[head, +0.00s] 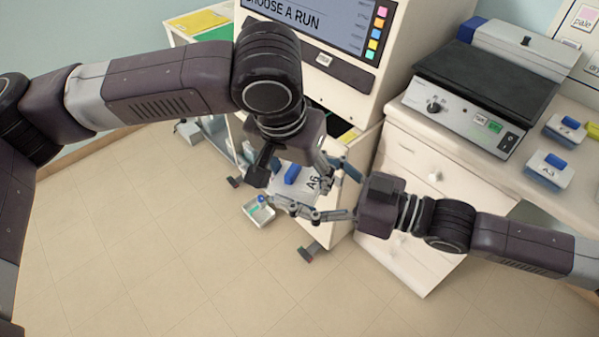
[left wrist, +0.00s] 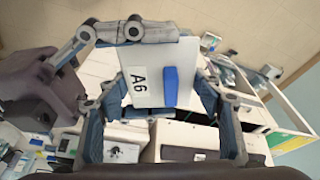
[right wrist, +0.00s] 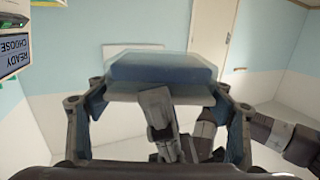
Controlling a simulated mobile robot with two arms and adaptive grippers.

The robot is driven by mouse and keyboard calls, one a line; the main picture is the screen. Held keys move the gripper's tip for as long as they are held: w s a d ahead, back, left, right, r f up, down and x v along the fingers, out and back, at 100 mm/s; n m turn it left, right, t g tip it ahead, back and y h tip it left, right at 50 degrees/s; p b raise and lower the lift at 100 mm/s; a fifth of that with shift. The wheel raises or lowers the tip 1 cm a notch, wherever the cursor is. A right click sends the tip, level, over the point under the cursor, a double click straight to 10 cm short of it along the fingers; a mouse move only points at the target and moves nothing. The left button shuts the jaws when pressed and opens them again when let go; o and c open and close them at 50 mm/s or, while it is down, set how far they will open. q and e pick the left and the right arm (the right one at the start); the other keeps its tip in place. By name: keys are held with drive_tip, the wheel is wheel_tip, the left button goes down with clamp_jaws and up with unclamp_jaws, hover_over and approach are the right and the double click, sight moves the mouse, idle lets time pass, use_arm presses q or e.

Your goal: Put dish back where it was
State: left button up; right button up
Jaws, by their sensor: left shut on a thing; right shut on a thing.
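The dish (head: 298,196) is a flat box with a white top, the label A6 and a blue handle. It is held off the surfaces, in front of the machine with the screen. My left gripper (head: 303,172) is shut on it from above in the head view. My right gripper (head: 325,190) is shut on it from the right side. In the left wrist view the dish (left wrist: 147,88) shows its labelled top. In the right wrist view the dish (right wrist: 160,72) shows its translucent blue side. Parts of the dish are hidden by the fingers.
The machine (head: 340,72) reads CHOOSE A RUN, with an open space below. A white drawer cabinet (head: 415,165) stands right of it. A hotplate (head: 485,85) and dish A3 (head: 549,172) with another dish (head: 566,128) are on the right counter. A small white tray (head: 258,212) sits low down.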

drive_tip(key=o, duration=1.4)
